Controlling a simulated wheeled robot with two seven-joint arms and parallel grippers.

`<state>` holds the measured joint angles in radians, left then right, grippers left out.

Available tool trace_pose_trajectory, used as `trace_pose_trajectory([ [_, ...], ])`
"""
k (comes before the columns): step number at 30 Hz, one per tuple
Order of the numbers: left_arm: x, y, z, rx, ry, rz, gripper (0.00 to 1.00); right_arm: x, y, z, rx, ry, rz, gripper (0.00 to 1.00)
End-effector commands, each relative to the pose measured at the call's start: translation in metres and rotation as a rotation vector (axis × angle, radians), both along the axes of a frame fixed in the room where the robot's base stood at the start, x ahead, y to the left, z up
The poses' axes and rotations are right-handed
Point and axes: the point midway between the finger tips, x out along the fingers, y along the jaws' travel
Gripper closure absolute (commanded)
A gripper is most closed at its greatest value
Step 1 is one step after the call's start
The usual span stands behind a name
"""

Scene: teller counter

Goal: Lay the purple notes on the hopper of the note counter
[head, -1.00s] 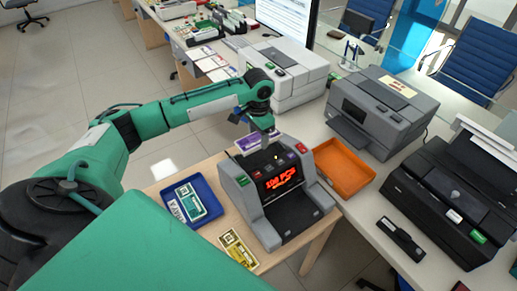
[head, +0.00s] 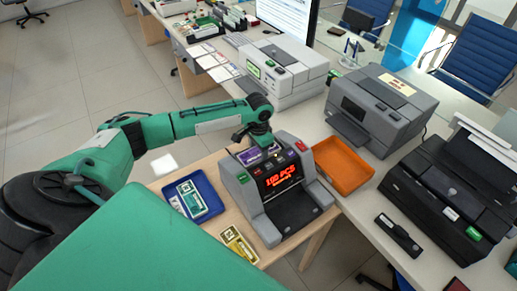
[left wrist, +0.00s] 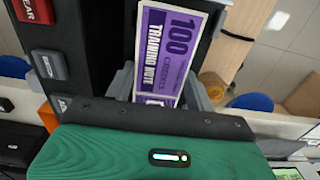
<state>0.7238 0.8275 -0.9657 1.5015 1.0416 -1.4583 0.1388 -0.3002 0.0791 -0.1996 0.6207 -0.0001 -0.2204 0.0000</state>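The purple notes (head: 250,156) are at the hopper at the back top of the grey note counter (head: 240,193). In the left wrist view the notes (left wrist: 165,45) lie face up, printed "100" and "TRAINING NOTE". My left gripper (head: 257,143) is right over the hopper, pointing down. Its grey fingers (left wrist: 160,88) stand at the two long edges of the notes and appear to touch them. The fingertips are partly hidden in the head view. Whether the notes rest fully on the hopper is hard to tell. My right gripper is in neither view.
A blue tray (head: 211,209) with green-and-white notes is left of the counter, and yellow notes (head: 238,245) lie in front of it. An orange tray (head: 367,178) is to its right. Grey (head: 395,112) and black (head: 450,190) machines stand further right.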

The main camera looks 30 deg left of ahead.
Motion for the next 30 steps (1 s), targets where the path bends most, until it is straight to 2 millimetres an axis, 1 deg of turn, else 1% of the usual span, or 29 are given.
trace_pose_trajectory([
  [1,0.000,0.000,0.000,0.000,0.000,0.000,0.36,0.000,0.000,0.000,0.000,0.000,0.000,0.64],
  [3,0.000,0.000,0.000,0.000,0.000,0.000,0.24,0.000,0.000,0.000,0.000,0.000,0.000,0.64],
  [11,0.000,0.000,0.001,0.000,0.000,0.000,0.24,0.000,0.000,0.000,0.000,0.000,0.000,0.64],
  [14,0.000,0.000,0.005,0.000,-0.001,0.000,0.24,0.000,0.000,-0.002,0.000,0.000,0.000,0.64],
  [17,0.001,0.000,0.017,-0.002,-0.002,-0.001,0.24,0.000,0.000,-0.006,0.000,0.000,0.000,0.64],
  [20,0.001,0.000,0.036,-0.001,-0.004,-0.001,0.24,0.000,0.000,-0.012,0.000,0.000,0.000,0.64],
  [27,0.001,0.000,0.088,-0.001,-0.003,0.000,0.24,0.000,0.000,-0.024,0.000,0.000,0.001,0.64],
  [30,0.001,0.000,0.104,0.000,-0.003,0.000,0.24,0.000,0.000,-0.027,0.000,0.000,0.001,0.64],
])
